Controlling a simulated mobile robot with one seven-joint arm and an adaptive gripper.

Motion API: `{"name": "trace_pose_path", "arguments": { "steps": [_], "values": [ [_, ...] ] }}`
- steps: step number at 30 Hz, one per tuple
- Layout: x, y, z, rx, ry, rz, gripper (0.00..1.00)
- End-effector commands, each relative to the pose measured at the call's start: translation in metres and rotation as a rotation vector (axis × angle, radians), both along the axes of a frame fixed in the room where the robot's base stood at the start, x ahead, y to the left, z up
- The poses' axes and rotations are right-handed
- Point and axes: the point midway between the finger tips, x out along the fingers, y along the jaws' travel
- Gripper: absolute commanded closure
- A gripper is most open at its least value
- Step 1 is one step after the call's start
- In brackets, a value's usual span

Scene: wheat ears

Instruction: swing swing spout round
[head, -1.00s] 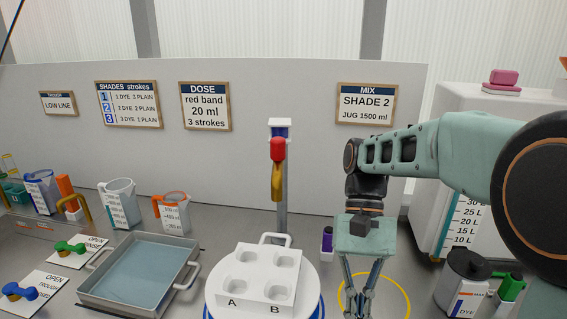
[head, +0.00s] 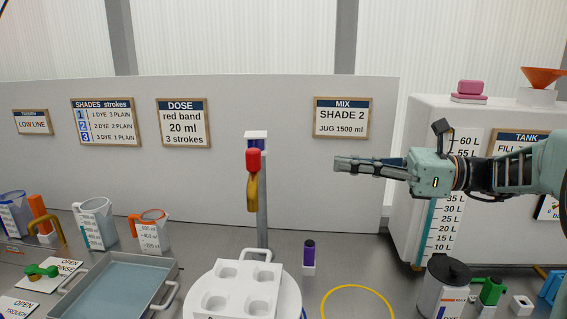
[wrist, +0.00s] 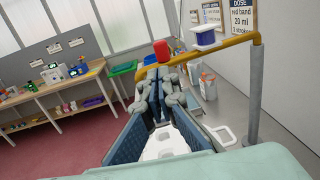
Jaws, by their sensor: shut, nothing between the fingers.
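The spout (head: 252,192) is a yellow pipe with a red knob (head: 253,159) above it, on a grey post (head: 263,215) behind the white block. In the head view it points toward me. My gripper (head: 336,164) is shut and empty, held level in the air to the right of the spout, fingers pointing left. A gap shows between them in the head view. In the wrist view the spout (wrist: 225,45) runs from the post across to the left, beyond my fingertips (wrist: 150,82), which cover part of it. I cannot tell the distance there.
A white block with hollows (head: 240,280) stands on a round base below the spout. A metal trough (head: 168,280) and measuring jugs (head: 152,232) stand left. A yellow ring (head: 357,287) marks bare bench.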

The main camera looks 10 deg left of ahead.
Motion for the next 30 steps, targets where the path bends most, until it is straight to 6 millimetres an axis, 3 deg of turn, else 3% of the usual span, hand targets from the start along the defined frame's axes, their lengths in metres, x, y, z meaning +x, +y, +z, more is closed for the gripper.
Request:
{"name": "trace_pose_path", "arguments": {
  "steps": [5, 18, 24, 30],
  "values": [
    [0.0, 0.024, 0.001, 0.0, 0.002, 0.006, 1.0],
    [0.005, 0.114, 0.002, -0.001, 0.001, 0.006, 1.0],
    [0.006, 0.134, 0.0, -0.002, -0.001, 0.004, 1.0],
    [0.007, 0.138, -0.001, -0.002, 0.0, 0.003, 1.0]
  ]
}}
